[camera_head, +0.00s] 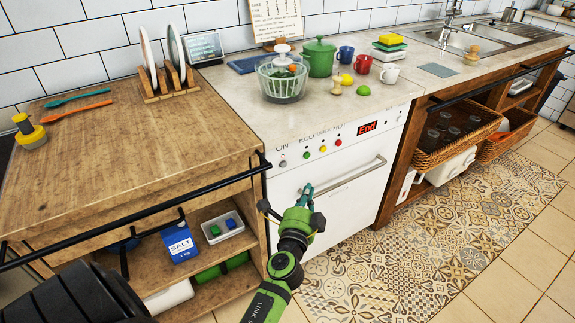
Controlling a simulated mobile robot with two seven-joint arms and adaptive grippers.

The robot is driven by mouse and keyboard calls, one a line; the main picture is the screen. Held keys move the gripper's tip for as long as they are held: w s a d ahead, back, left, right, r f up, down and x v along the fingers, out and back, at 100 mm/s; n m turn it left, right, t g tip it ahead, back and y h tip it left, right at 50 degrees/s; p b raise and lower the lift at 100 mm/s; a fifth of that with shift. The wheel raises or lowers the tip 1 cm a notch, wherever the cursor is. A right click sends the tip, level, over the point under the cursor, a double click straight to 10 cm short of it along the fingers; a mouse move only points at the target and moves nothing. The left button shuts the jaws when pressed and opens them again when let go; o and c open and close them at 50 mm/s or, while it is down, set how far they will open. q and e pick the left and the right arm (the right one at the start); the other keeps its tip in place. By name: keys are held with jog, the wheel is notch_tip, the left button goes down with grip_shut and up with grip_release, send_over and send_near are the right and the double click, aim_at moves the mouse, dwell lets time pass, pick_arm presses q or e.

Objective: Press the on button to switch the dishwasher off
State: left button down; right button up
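The white dishwasher (335,205) stands under the pale counter with its door closed. Its top strip carries the on button (283,163), a grey-white knob under the "ON" label at the left end. Green, yellow and red buttons follow to the right, and a red display (367,127) reads "End". My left gripper (308,189) is in front of the door, below the button row and by the left end of the door handle (352,177). Its fingertips look close together, with nothing seen between them. The on button is uncovered. My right gripper is not in view.
A wooden cabinet (120,180) with a black rail (215,185) stands left of the dishwasher. A salad spinner (283,80), green pot (319,57), mugs and fruit stand on the counter above. Baskets (455,130) fill the right shelves. The patterned floor mat (400,265) is clear.

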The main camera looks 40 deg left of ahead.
aim_at(284, 165)
pick_arm(q)
jog(key=shift+a, duration=0.1)
jog(key=w+a, duration=0.3)
jog(key=a, duration=0.5)
jog(key=shift+w+p, duration=0.2)
jog(key=shift+p, duration=0.25)
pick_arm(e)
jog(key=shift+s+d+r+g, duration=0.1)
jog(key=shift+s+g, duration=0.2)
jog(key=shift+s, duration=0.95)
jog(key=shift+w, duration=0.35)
pick_arm(q)
jog(key=shift+a, duration=0.1)
jog(key=shift+w+a, duration=0.2)
jog(key=shift+a, duration=0.1)
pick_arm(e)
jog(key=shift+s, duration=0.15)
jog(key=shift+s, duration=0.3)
